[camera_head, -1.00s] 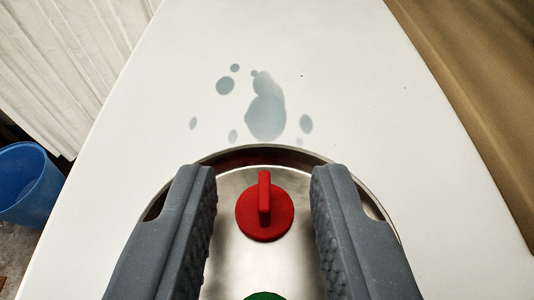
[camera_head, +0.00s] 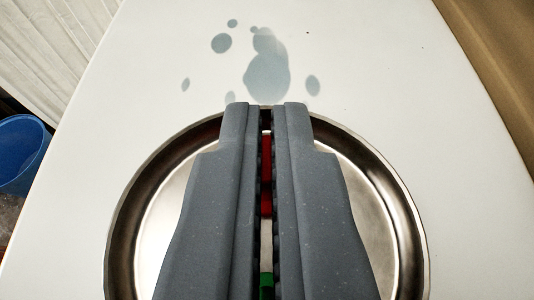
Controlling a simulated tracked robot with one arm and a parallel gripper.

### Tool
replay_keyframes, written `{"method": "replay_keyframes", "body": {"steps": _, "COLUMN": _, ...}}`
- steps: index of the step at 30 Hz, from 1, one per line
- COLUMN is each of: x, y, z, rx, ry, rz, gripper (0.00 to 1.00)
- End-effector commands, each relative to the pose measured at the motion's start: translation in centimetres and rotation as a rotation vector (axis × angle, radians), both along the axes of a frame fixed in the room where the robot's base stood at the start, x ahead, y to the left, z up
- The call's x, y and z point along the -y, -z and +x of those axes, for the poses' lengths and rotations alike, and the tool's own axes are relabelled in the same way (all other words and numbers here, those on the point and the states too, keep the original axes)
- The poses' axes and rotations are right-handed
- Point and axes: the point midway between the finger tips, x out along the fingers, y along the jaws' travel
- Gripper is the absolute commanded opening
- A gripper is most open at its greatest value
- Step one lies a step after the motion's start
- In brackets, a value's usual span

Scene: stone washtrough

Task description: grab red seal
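The red seal (camera_head: 266,170) is a red disc with an upright grip tab. In the head view only a narrow red strip of it shows, between the two grey fingers of my gripper (camera_head: 266,112). The fingers are closed to a thin slit, with the red tab between them; they hide the rest of the disc. The seal is over the round steel dish (camera_head: 402,220), and I cannot tell whether it still touches the bottom.
A green object (camera_head: 266,284) shows in the slit, nearer to me in the dish. The dish stands on a white surface with grey wet spots (camera_head: 267,78) beyond it. A blue bucket (camera_head: 20,152) stands at the left, below the surface. A brown surface (camera_head: 500,60) runs along the right.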

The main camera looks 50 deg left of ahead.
Motion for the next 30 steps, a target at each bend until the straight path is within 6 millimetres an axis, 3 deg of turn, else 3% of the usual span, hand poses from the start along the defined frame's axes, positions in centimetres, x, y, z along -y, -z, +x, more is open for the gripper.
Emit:
{"method": "replay_keyframes", "body": {"steps": 8, "x": 0.1, "y": -0.8, "z": 0.0, "rx": 0.000, "ry": 0.001, "rz": 0.000, "gripper": 0.00}}
{"method": "replay_keyframes", "body": {"steps": 18, "x": 0.1, "y": -3.7, "z": 0.0, "rx": 0.001, "ry": -0.001, "rz": -0.003, "gripper": 0.00}}
{"method": "replay_keyframes", "body": {"steps": 30, "x": 0.0, "y": -4.1, "z": -7.0, "rx": -0.002, "ry": 0.002, "rz": 0.002, "gripper": 0.00}}
